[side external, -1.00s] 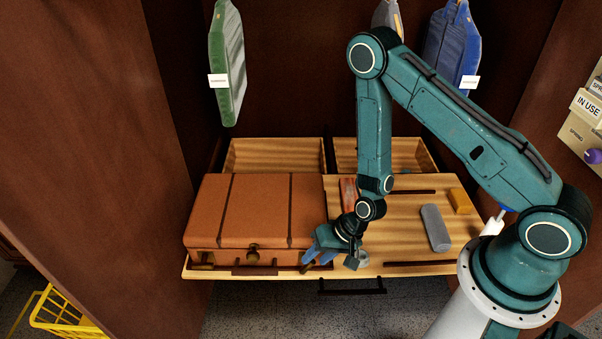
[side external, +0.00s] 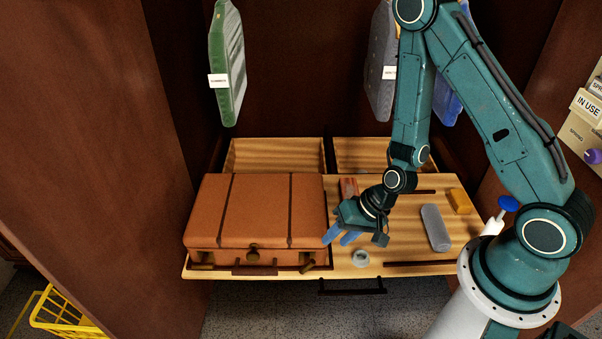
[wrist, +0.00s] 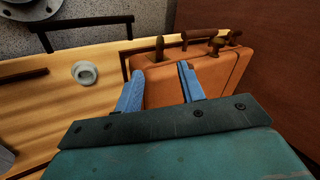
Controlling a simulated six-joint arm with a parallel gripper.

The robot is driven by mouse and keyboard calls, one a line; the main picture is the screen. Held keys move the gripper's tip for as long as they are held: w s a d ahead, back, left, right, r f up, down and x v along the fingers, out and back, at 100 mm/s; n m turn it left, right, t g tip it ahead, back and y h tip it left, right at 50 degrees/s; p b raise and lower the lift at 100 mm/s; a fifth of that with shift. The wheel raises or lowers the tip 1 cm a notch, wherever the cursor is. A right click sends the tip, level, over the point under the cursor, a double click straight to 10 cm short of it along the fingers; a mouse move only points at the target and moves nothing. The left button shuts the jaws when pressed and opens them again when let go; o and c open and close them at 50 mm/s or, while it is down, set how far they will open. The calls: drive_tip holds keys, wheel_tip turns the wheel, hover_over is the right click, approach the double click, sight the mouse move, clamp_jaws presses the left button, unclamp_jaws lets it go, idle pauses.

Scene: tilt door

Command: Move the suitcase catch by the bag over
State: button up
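The orange-brown suitcase (side external: 258,210) lies shut on the left of the wooden board; it also shows in the wrist view (wrist: 222,76). Its front has a right catch (side external: 308,266), slanted in the side view, a left catch (side external: 203,266) lying flatter, and a round brass knob (side external: 253,252) between them. The right catch also shows in the wrist view (wrist: 159,47), beyond the fingertips. My gripper (side external: 341,238) is open and empty, just right of the suitcase's front right corner. In the wrist view its blue fingers (wrist: 160,82) are apart, with nothing between them.
Green (side external: 228,70), grey (side external: 381,75) and blue (side external: 447,95) bags hang at the back. Dark walls stand on both sides.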

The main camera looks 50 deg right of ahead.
drive_tip(key=shift+f, duration=0.15)
clamp_jaws()
wheel_tip(320, 180, down, 4)
drive_tip(key=w+n+g+h, duration=0.2)
drive_tip(key=n+g, duration=0.4)
drive_tip(key=w+a+r+n+g+h, duration=0.1)
drive_tip(key=w+a+r+n+h, duration=0.1)
drive_tip(key=w+a+r+n, duration=0.4)
drive_tip(key=w+a+r, duration=0.1)
drive_tip(key=w+r, duration=0.1)
drive_tip(key=w, duration=0.3)
drive_tip(key=shift+a+n+g+h, duration=0.3)
